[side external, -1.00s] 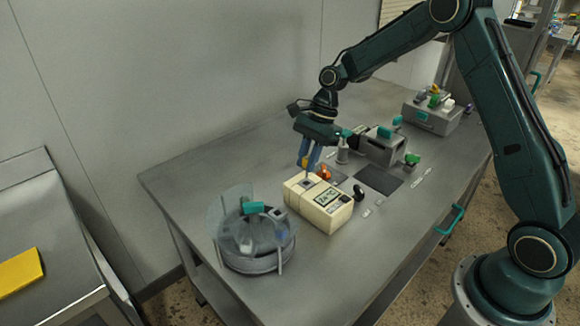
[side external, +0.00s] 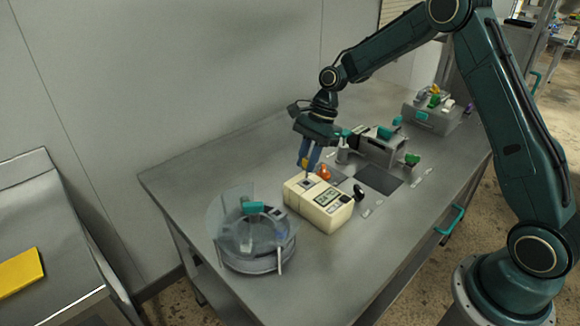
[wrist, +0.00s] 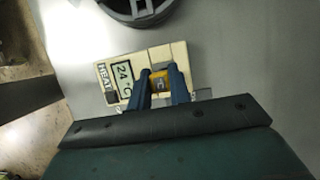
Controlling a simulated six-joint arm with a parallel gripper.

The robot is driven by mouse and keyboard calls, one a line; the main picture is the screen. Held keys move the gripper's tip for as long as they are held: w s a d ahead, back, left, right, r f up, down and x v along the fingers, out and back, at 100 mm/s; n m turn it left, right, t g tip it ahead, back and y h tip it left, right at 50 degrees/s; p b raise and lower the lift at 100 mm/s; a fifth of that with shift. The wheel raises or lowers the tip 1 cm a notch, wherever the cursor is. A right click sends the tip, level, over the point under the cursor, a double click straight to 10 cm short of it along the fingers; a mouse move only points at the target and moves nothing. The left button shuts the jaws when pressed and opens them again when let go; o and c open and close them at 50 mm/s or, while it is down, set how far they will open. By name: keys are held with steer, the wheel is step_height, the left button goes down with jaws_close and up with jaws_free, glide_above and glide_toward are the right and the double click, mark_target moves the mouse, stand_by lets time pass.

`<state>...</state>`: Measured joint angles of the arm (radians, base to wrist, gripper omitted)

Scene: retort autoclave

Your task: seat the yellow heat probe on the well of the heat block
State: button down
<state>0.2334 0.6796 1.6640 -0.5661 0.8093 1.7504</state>
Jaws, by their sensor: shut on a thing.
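The heat block (side external: 318,206) is a cream box with a display on its top, standing on the steel table. In the wrist view the heat block (wrist: 120,62) shows its HEAT label and a 24 °C reading. My gripper (side external: 309,165) is over the block's far left part, its blue fingers pointing down. It is shut on the yellow heat probe (side external: 304,162), which also shows between the fingers in the wrist view (wrist: 160,81). The probe looks about upright, with its lower end close to the block's top. The fingers hide the well in the wrist view, and I cannot tell whether the probe's tip is inside it.
A round drum with a clear lid (side external: 256,242) stands left of the block. An orange item (side external: 323,173) is close behind the block, and a black item (side external: 359,192) is at its right. A grey device (side external: 381,147) and a grey box (side external: 432,115) stand farther back.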

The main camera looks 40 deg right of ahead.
steer(key=shift+f, duration=2.2)
stand_by(2.5)
steer(key=c, duration=0.8)
jaws_free()
steer(key=shift+r, duration=0.1)
steer(key=shift+r, duration=3.45)
